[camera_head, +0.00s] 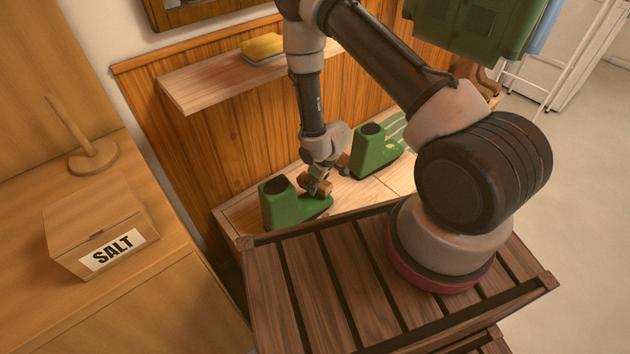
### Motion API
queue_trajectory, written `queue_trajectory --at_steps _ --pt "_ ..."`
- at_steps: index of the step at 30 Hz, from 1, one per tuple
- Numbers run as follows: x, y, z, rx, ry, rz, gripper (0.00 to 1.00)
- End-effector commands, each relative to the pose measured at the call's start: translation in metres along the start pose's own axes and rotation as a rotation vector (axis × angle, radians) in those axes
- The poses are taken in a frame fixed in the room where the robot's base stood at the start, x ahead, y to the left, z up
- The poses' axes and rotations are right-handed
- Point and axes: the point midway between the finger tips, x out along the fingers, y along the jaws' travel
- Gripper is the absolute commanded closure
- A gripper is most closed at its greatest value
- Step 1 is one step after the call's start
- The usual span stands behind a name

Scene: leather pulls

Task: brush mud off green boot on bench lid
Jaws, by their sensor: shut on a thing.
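A green boot (283,208) stands upright on the left part of the wooden bench lid (240,215). A second green boot (371,150) stands further right on the lid, beside a green striped item. My gripper (318,183) is shut on a small brown brush (315,186), just over the toe of the left boot. The brush is at or very near the boot's upper side; I cannot tell whether it touches. Mud on the left boot is too small to make out, and part of its toe is hidden by the brush and gripper.
A wall shelf (215,82) above the bench holds a yellow sponge-like block (262,47). Green clothing (475,25) hangs at top right. Open floor (570,200) lies at right.

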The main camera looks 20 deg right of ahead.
Motion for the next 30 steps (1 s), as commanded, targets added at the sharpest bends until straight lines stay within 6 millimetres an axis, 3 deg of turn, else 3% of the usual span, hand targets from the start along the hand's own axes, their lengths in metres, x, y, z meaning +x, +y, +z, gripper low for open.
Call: queue_trajectory --at_steps 7,18,30 --pt "0.001 -0.005 -0.002 -0.001 0.000 0.000 0.77" --pt "0.002 -0.032 -0.012 0.000 0.000 0.000 0.77" --pt "0.001 -0.007 -0.002 0.004 0.001 0.001 0.77"
